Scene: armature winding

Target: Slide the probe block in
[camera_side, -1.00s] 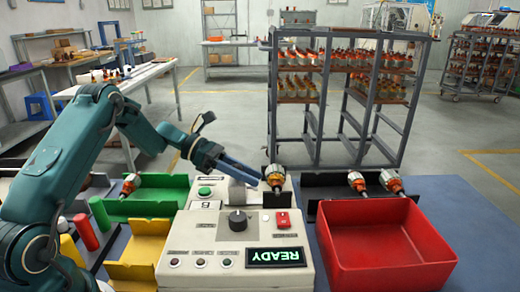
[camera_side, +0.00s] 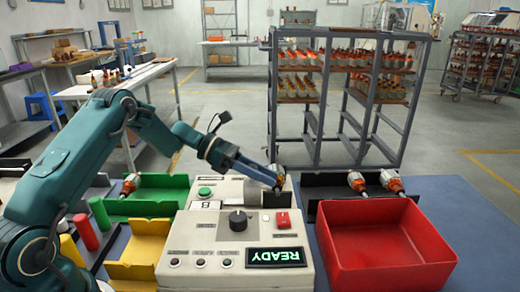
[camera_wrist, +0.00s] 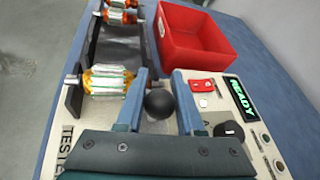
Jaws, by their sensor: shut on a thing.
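My gripper (camera_side: 274,181) reaches down over the back right of the tester (camera_side: 190,262). In the wrist view my gripper (camera_wrist: 163,78) has its two fingers close on both sides of a black round knob (camera_wrist: 158,103), which I take to be the probe block's. The block's body is mostly hidden below the fingers and palm. An orange-and-silver armature (camera_wrist: 107,80) lies just left of the fingers in the wrist view. In the side view the gripper covers most of it. The tester's display (camera_side: 275,257) reads READY.
A red bin (camera_side: 385,245) stands to the right of the tester. A black tray (camera_side: 325,183) with armatures (camera_side: 388,181) is behind the bin. A green tray (camera_side: 148,207) and a yellow tray (camera_side: 140,250) are on the left. A dark dial (camera_side: 238,221) stands up from the tester.

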